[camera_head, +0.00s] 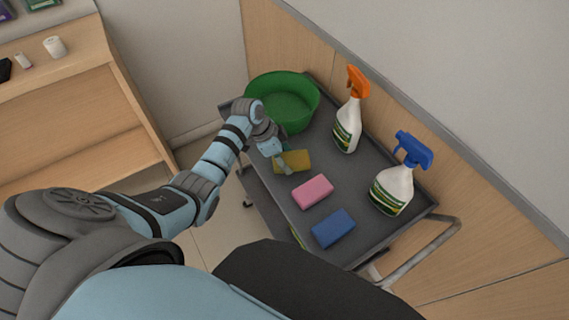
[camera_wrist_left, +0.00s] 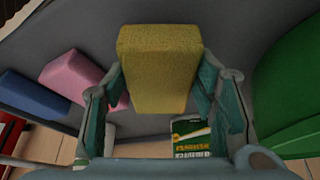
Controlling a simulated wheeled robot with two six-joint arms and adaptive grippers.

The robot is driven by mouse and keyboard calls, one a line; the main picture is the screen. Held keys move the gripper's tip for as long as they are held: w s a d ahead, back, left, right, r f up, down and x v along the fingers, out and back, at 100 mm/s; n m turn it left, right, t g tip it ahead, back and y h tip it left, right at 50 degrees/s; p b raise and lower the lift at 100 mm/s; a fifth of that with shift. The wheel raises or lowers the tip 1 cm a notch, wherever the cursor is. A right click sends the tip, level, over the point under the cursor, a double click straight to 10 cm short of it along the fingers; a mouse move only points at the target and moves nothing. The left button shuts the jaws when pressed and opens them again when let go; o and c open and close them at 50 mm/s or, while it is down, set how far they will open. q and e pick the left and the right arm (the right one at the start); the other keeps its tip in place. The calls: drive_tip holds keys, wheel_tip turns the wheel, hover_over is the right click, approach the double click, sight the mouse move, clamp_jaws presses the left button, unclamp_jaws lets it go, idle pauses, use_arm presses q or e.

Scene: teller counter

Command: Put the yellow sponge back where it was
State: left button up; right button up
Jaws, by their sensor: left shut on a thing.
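The yellow sponge (camera_head: 294,161) is at the left part of the grey cart's top tray (camera_head: 282,210), between the green basin and the pink sponge. My left gripper (camera_head: 283,163) is at the sponge, and its near finger covers part of it. In the left wrist view the yellow sponge (camera_wrist_left: 158,68) sits between the two fingers of my left gripper (camera_wrist_left: 165,95), which are shut on it. I cannot tell whether the sponge touches the tray. My right gripper is not in view.
A pink sponge (camera_head: 313,191) and a blue sponge (camera_head: 334,229) lie on the tray. A green basin (camera_head: 284,100) stands at the far left end. An orange-headed spray bottle (camera_head: 349,125) and a blue-headed one (camera_head: 394,187) stand along the wall side. A wooden counter (camera_head: 85,85) is at left.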

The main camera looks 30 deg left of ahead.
use_arm(q)
wheel_tip(320, 180, down, 2)
drive_tip(key=shift+f, duration=0.15)
drive_tip(key=o, duration=1.3)
drive_tip(key=p+v, duration=0.2)
drive_tip(key=v, duration=1)
